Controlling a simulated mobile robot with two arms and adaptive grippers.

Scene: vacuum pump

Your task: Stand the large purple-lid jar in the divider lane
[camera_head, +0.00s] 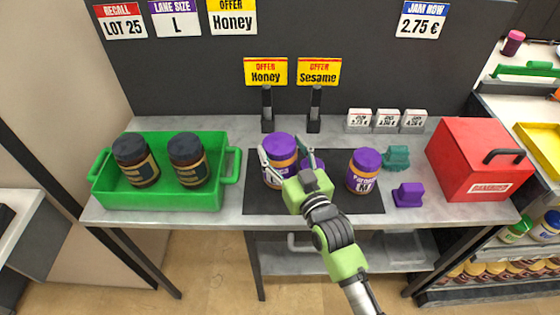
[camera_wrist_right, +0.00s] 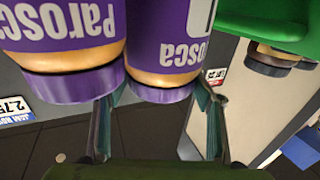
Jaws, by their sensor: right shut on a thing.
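In the head view my right gripper (camera_head: 288,158) is over the dark mat (camera_head: 334,204), its fingers on both sides of a large purple-lid jar (camera_head: 279,146). It is shut on this jar, which is upright. In the right wrist view the jar (camera_wrist_right: 168,50) shows upside down between the fingers (camera_wrist_right: 157,112). Another purple-lid jar (camera_head: 364,171) stands to the right on the mat. I cannot tell whether the held jar touches the mat. My left gripper is out of view.
A green crate (camera_head: 232,180) with two dark-lidded jars stands left. Two black posts with Honey (camera_head: 266,71) and Sesame (camera_head: 318,71) signs stand behind. Small price blocks (camera_head: 387,119), a teal piece (camera_head: 396,157), a purple piece (camera_head: 408,195) and a red box (camera_head: 472,160) are right.

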